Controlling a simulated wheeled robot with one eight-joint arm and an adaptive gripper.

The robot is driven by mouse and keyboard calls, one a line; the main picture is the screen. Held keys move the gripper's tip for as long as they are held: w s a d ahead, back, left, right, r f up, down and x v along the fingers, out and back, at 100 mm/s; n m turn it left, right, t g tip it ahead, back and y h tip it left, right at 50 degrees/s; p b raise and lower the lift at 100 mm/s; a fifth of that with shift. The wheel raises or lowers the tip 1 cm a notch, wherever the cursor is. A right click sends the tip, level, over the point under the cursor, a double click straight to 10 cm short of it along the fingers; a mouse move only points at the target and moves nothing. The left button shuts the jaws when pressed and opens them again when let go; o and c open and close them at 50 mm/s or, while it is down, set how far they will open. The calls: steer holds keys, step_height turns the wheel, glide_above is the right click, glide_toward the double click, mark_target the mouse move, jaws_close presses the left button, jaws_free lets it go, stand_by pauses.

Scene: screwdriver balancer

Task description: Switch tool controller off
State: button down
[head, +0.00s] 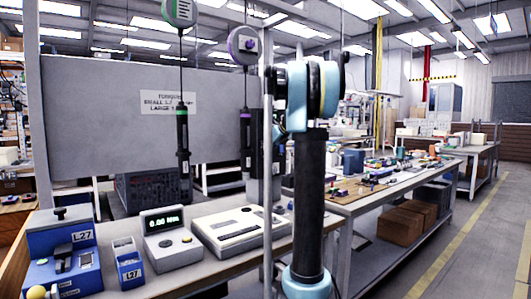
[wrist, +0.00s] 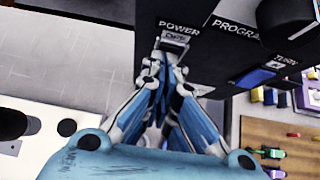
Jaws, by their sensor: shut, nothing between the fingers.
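In the wrist view, a dark controller box (wrist: 225,55) fills the upper middle. Its face carries the labels POWER and PROGRAM. A small light-coloured power switch (wrist: 174,39) with unclear lettering sits under POWER. My gripper (wrist: 164,62) is shut and empty, with its fingertips just below the switch. They look very close to it, but I cannot tell whether they touch. The fingertips partly cover the area around the switch. In the head view my gripper does not show, and I cannot pick out the controller's front for certain.
Beside the switch are a dark knob (wrist: 288,22) and a blue part (wrist: 256,77). A pegboard (wrist: 270,135) with coloured pieces lies at lower right. In the head view, a green-display meter (head: 166,229) and a blue L27 device (head: 66,252) stand on the bench. Screwdrivers (head: 183,150) hang above.

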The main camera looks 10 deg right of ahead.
steer(key=shift+r, duration=0.15)
steer(key=shift+r, duration=0.65)
steer(key=v, duration=1.3)
steer(key=shift+s+d+f, duration=0.1)
steer(key=shift+s+f, duration=0.05)
steer(key=shift+f, duration=0.05)
